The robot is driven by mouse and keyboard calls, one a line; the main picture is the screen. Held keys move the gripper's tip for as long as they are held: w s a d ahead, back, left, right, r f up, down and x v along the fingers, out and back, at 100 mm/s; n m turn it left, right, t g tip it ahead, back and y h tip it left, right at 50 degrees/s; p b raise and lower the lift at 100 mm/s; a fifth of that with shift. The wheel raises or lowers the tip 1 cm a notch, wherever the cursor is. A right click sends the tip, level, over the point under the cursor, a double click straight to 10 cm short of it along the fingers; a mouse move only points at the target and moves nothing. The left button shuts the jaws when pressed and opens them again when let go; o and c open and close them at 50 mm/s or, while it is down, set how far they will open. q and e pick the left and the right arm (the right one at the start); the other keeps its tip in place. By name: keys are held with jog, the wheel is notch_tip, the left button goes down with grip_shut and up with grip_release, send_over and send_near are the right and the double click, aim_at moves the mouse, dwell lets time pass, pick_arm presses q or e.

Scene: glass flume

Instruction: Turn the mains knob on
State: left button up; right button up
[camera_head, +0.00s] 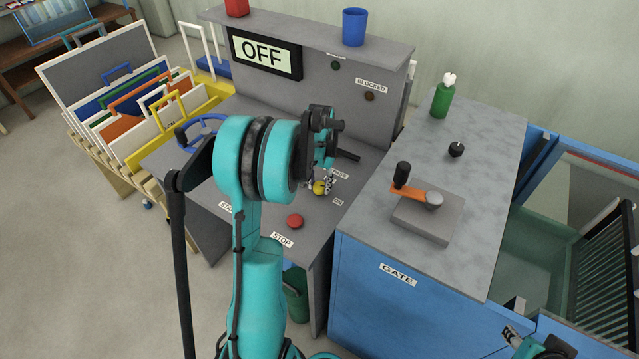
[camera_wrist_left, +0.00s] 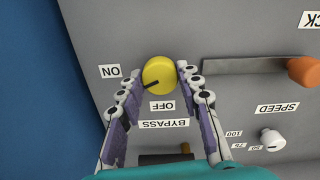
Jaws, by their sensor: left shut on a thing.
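The yellow mains knob (camera_wrist_left: 159,72) is on the grey panel, between the fingertips of my left gripper (camera_wrist_left: 161,76), which is shut on it. Its dark pointer mark slants to the lower left in the left wrist view, between the ON label (camera_wrist_left: 110,71) and the OFF label (camera_wrist_left: 162,106). In the head view the knob (camera_head: 319,188) shows just below my left gripper (camera_head: 326,182). The display (camera_head: 264,53) reads OFF. My right gripper (camera_head: 526,342) is partly in view at the lower right; its jaws are unclear.
A red stop button (camera_head: 295,221) is in front of the knob. In the left wrist view, an orange-ended lever (camera_wrist_left: 303,70) and white speed knob (camera_wrist_left: 271,138) are to the right. The gate cabinet with its crank (camera_head: 422,196) stands right of the console.

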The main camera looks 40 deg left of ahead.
aim_at(319, 186)
pick_arm(q)
jog(key=shift+m, duration=2.3)
jog(key=o, duration=1.2)
jog(key=shift+c, duration=0.2)
jog(key=shift+r, duration=0.15)
notch_tip(319, 186, up, 12)
jog(key=shift+f, duration=0.2)
